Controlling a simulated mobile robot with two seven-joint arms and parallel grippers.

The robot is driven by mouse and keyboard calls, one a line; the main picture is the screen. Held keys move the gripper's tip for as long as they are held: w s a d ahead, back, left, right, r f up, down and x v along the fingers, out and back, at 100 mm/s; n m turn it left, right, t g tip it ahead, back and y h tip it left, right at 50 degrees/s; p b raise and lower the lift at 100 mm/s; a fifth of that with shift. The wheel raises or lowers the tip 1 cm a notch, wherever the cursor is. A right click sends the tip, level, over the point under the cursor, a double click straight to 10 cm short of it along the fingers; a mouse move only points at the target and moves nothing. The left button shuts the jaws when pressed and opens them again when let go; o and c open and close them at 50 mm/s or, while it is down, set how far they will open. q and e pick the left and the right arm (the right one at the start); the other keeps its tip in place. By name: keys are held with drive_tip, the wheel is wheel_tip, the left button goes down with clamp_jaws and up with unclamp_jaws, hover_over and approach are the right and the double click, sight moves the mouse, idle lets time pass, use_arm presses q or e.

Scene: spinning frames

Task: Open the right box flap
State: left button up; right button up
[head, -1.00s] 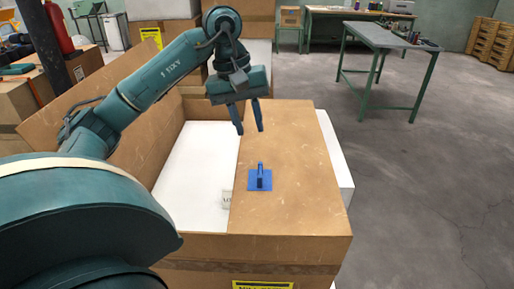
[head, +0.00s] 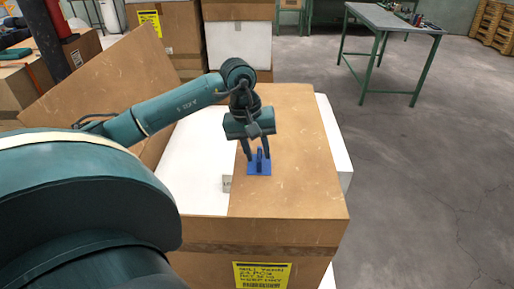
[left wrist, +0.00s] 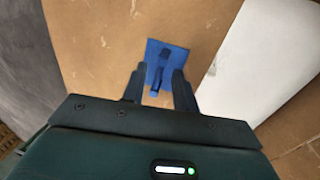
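The cardboard box's right flap (head: 300,185) lies flat over the right part of the box top. A blue handle (head: 259,166) on a square blue plate is fixed near the flap's inner edge; it also shows in the left wrist view (left wrist: 163,62). My left gripper (head: 258,157) is open right above the handle, with one finger on each side of it. In the left wrist view the fingers (left wrist: 159,80) stand apart around the handle's near end; I cannot tell whether they touch it. My right gripper is not in view.
The left flap (head: 100,85) stands open, tilted outward. White contents (head: 195,155) show in the open left part of the box. Stacked boxes (head: 235,45) stand behind it. A green-legged table (head: 390,22) stands at the back right, with clear floor (head: 425,170) on the right.

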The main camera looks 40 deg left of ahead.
use_arm(q)
drive_tip(key=shift+c, duration=0.4)
clamp_jaws()
